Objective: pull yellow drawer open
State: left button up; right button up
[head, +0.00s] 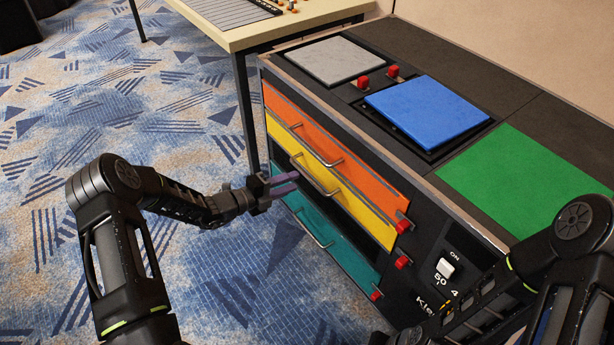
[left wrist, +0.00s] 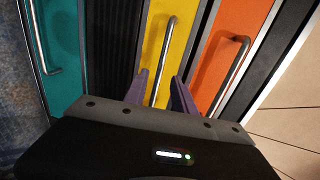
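The yellow drawer (head: 363,208) is in the front of the dark cabinet, between the orange drawer above and a dark strip below. It looks shut. Its metal bar handle (head: 316,177) runs along the front; it also shows in the left wrist view (left wrist: 163,60). My left gripper (head: 285,183) is just in front of the yellow drawer, near the handle's left end. In the left wrist view its purple fingers (left wrist: 160,90) are apart, one on each side of the handle's lower end; contact cannot be told. My right arm shows at the lower right, its fingers out of view.
An orange drawer (head: 345,152) with a handle is above, a teal drawer (head: 350,262) below. Red knobs (head: 403,226) sit at the drawers' right ends. Blue (head: 428,110) and green (head: 530,178) panels lie on top. A table (head: 290,22) stands behind. Carpet at left is clear.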

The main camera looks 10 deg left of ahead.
aim_at(307, 175)
pick_arm(q)
jog(key=b+x, duration=0.1)
jog(key=x, duration=0.5)
jog(key=shift+w+d+f, duration=0.1)
jog(key=shift+w+d, duration=0.1)
jog(key=shift+w, duration=0.05)
jog(key=shift+c, duration=0.5)
grip_shut()
dwell(0.7)
